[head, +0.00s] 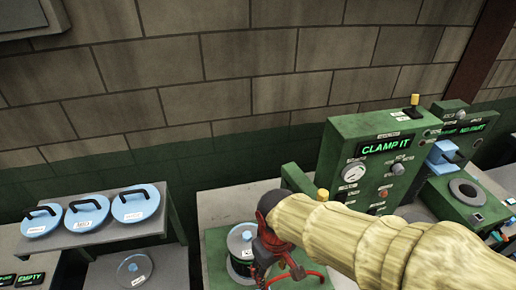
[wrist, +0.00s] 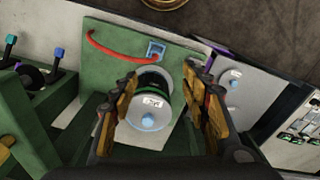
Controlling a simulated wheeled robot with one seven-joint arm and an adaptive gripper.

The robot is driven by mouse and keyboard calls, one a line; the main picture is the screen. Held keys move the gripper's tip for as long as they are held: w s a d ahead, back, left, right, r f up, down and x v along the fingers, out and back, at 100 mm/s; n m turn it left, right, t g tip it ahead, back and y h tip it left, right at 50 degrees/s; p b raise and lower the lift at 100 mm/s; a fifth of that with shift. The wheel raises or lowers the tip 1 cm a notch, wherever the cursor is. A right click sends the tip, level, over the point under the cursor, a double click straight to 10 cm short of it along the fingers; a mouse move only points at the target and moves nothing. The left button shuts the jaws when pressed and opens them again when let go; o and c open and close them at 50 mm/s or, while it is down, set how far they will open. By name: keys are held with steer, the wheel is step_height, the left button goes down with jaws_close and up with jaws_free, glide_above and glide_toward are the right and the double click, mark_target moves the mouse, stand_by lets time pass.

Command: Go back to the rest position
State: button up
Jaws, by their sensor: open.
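My gripper (head: 278,250) is at the end of my arm, which wears a pale yellow ribbed sleeve. It is low over a green machine bed, at a dark canister with a pale disc-shaped end (head: 240,242). In the wrist view my gripper (wrist: 162,76) is open, with one finger on each side of the canister. The canister's pale end (wrist: 150,125) has a label and a blue knob. I cannot tell whether either finger touches it. My arm hides part of the machine in the head view.
A green panel reading "CLAMP IT" (head: 384,146) stands right of my gripper, behind my forearm. A second green machine (head: 462,205) stands further right. Three blue lids with black handles (head: 88,213) lie on a shelf at left. A red hose (wrist: 110,50) curves across the green bed.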

steer(key=s+d+f+m+t+b, duration=0.1)
steer(key=d+f+m+t+b, duration=0.1)
steer(key=d+b, duration=0.6)
steer(key=s+d+f+m+t+b, duration=0.2)
steer(key=d+f+b, duration=0.4)
steer(key=b, duration=0.7)
steer(key=shift+s+d+m+t+b, duration=0.35)
steer(key=shift+d+m+t, duration=0.4)
steer(key=shift+m, duration=0.65)
